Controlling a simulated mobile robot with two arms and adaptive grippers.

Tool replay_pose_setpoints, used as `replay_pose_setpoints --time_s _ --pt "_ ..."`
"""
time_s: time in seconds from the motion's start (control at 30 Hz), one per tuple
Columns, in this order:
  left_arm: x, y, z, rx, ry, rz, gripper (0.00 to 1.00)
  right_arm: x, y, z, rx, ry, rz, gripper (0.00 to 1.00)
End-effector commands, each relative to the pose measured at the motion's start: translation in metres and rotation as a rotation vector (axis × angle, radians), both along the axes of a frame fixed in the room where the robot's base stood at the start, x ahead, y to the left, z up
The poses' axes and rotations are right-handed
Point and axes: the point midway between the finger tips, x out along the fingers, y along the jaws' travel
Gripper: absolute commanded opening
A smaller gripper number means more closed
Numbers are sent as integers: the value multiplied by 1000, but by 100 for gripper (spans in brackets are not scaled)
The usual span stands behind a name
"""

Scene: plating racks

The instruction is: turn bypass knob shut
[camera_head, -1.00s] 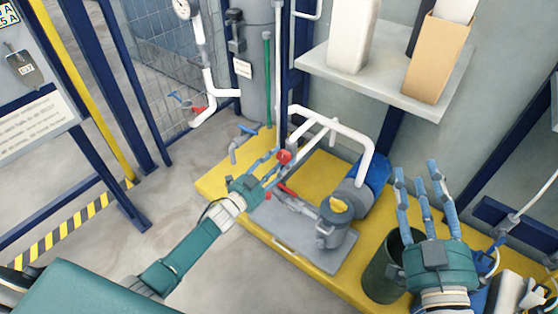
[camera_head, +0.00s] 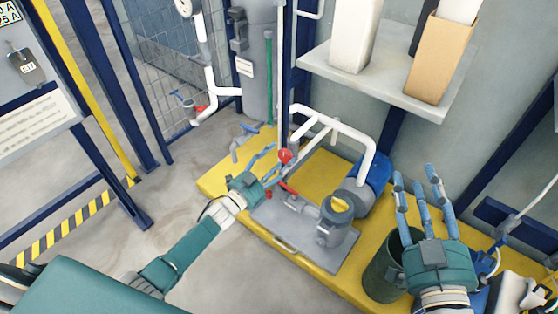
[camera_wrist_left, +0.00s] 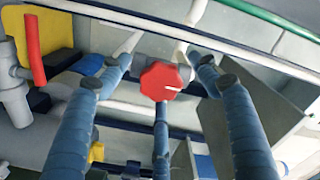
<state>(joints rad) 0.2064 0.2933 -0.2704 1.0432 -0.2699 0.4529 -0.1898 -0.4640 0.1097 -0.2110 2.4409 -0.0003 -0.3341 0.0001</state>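The red knob (camera_head: 285,156) sits on the white pipework above the yellow skid. In the left wrist view the red octagonal knob (camera_wrist_left: 160,81) has a white mark at its right side. My left gripper (camera_head: 270,163) reaches up to it from the lower left. In the left wrist view its blue fingers (camera_wrist_left: 163,76) are spread, one left, one right and one below the knob. The gripper is open; I cannot tell whether any finger touches the knob. My right gripper (camera_head: 418,182) is open and empty, above the dark green bin.
A pump (camera_head: 340,212) with a yellow cap stands on the yellow skid (camera_head: 222,178). A red lever (camera_head: 288,189) lies close below the left hand. The dark green bin (camera_head: 383,268) stands at the right. A shelf (camera_head: 372,76) with boxes hangs above. Floor at left is clear.

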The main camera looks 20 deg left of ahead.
Motion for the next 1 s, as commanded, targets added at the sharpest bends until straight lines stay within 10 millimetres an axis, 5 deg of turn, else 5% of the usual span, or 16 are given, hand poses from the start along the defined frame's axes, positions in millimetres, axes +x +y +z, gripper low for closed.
replay_pose_setpoints --time_s 0.27,0.7,1.0 --pt "-8 0 -1 1 0 -4 63 0 -1 -2 -2 5 -1 40" --pt "-88 31 -1 2 2 -2 63 0 0 -1 0 2 0 40" --pt "-113 41 0 1 -1 -1 63 0 0 -1 0 2 0 40"
